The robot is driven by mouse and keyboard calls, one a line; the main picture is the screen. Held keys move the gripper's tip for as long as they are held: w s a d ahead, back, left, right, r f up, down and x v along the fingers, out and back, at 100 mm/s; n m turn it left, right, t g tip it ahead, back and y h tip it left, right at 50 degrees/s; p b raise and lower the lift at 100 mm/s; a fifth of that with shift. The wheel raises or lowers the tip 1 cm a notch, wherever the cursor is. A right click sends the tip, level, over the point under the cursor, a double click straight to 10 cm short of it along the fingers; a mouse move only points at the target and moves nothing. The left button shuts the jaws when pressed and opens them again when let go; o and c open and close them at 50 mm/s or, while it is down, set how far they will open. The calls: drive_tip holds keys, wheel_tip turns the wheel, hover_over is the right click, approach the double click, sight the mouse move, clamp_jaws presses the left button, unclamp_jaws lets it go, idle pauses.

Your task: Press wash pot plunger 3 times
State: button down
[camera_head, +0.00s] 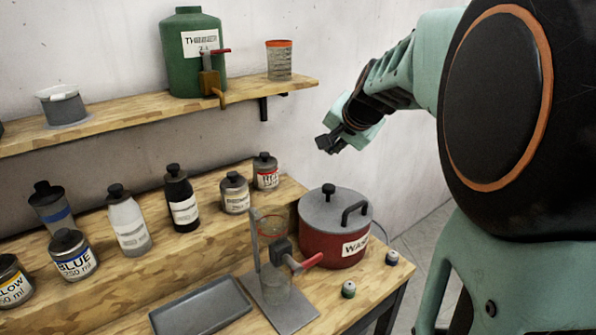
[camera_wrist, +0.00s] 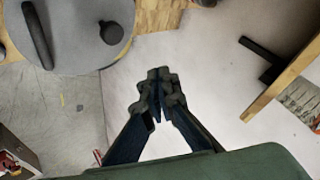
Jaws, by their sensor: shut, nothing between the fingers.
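The wash pot (camera_head: 333,240) is a red pot with a grey lid, a black side handle and a partly visible white label. It stands on the right end of the bench. A black knob-like plunger (camera_head: 328,190) stands up from its lid. In the wrist view the plunger (camera_wrist: 110,32) shows from above at upper left, beside the dark lid handle (camera_wrist: 37,35). My gripper (camera_head: 328,143) is shut and empty, held in the air above and behind the pot, apart from it. In the wrist view my gripper (camera_wrist: 160,88) points at the wall area.
A stand with a red-handled valve (camera_head: 283,255) is just left of the pot. Two small capped vials (camera_head: 348,289) sit in front. A grey tray (camera_head: 200,306) and several bottles are further left. A shelf (camera_head: 130,115) holds a green tank (camera_head: 194,55) above.

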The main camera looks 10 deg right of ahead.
sight(329, 187)
drive_tip(key=shift+r, duration=0.65)
drive_tip(key=shift+f, duration=0.1)
wheel_tip(329, 187, down, 9)
drive_tip(key=b, duration=0.7)
idle(1.1)
drive_tip(key=shift+f+b, duration=0.25)
drive_tip(key=shift+b, duration=0.25)
drive_tip(key=shift+s+f+b, duration=0.1)
drive_tip(key=shift+f+b, duration=1.05)
drive_tip(key=shift+f, duration=0.2)
idle(0.8)
idle(0.3)
drive_tip(key=shift+r+p, duration=1.25)
drive_tip(key=shift+r, duration=0.45)
